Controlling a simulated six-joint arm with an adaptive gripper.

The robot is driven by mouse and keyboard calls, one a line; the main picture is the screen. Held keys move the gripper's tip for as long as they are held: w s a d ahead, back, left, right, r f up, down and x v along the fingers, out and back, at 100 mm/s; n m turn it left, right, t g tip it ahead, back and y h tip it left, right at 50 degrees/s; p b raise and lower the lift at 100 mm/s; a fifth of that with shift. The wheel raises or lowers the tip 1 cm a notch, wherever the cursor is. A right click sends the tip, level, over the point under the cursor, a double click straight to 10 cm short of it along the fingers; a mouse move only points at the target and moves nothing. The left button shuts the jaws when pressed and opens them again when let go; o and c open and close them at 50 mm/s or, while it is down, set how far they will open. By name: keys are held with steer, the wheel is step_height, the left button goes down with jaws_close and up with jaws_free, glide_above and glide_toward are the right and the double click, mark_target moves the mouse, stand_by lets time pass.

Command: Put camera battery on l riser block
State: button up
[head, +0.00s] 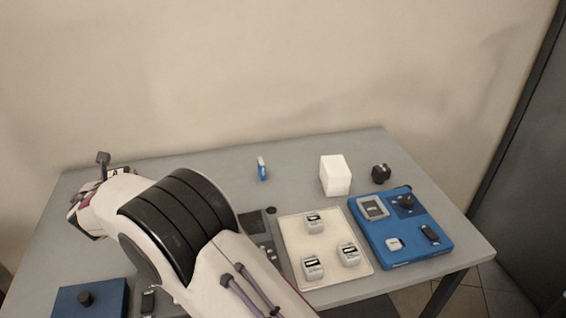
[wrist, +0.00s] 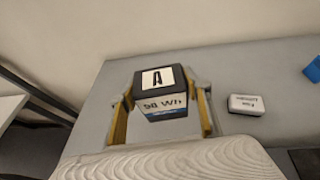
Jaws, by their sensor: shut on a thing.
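The camera battery (wrist: 162,103) is a dark and white box with a white "A" label on top and "Wh" lettering on its side. My gripper (wrist: 163,110) is shut on it, with yellow-padded fingers at its left and right sides. In the head view my gripper (head: 98,188) is over the table's far left, partly hidden by my arm. The "A" face of the battery shows there too (head: 116,171). A plain white block (head: 335,176) stands at the back right; I cannot tell whether it is the L riser block. No other block is clearly readable as that riser.
A cream tray (head: 290,236) holds several white labelled boxes. A blue tray (head: 375,240) with small parts lies right of it. A small white box (wrist: 247,104) lies right of my gripper. A blue and white item (head: 262,169) stands at the back. A blue box (head: 75,302) is front left.

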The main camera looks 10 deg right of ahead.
steer(key=w+d+r+m+h, duration=0.1)
steer(key=w+d+r, duration=0.15)
steer(key=d, duration=0.55)
steer(key=w+d+r+m+h, duration=0.1)
steer(key=w+d+h, duration=0.1)
steer(key=w+d, duration=0.35)
step_height(320, 180, up, 5)
steer(key=m+g+h, duration=0.4)
steer(key=m+h, duration=0.4)
glide_above(336, 165)
steer(key=shift+f, duration=0.15)
step_height(336, 165, down, 6)
steer(key=shift+f, duration=0.15)
steer(key=shift+f, duration=1.85)
